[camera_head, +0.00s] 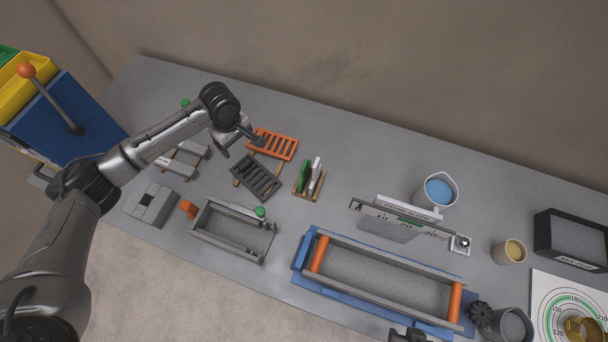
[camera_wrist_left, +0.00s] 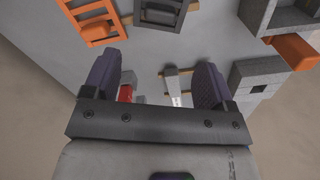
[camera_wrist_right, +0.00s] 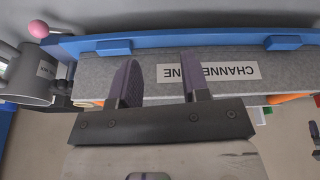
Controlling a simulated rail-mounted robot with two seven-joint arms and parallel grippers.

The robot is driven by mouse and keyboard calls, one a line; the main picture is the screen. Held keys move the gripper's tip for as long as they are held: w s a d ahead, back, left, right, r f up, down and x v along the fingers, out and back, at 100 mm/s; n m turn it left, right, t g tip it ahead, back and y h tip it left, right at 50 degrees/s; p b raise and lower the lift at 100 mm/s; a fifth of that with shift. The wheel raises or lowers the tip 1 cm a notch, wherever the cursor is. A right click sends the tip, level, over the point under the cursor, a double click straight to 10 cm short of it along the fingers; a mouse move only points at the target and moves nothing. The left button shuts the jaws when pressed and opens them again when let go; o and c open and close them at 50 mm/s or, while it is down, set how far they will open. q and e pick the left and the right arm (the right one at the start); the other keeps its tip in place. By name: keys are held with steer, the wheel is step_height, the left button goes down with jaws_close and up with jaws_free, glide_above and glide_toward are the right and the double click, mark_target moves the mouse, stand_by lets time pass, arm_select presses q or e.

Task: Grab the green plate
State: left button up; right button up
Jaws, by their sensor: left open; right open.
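The green plate (camera_head: 304,175) stands on edge beside a white plate (camera_head: 316,176) in a small wooden rack (camera_head: 296,188) near the middle of the table, in the head view. My right gripper (camera_head: 408,335) shows only at the bottom edge of the head view. In the right wrist view its open fingers (camera_wrist_right: 162,78) are in front of a grey block labelled "CHANNEL".
An orange slotted rack (camera_head: 273,144) and a dark slotted rack (camera_head: 257,177) lie left of the wooden rack. A grey open box (camera_head: 236,247) and a blue-based channel tray (camera_head: 378,325) lie nearer the front. A ruled metal bar (camera_head: 398,217) and a blue-filled cup (camera_head: 452,196) stand to the right.

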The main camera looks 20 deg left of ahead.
stand_by(0.3)
arm_select(q)
steer(key=c, duration=1)
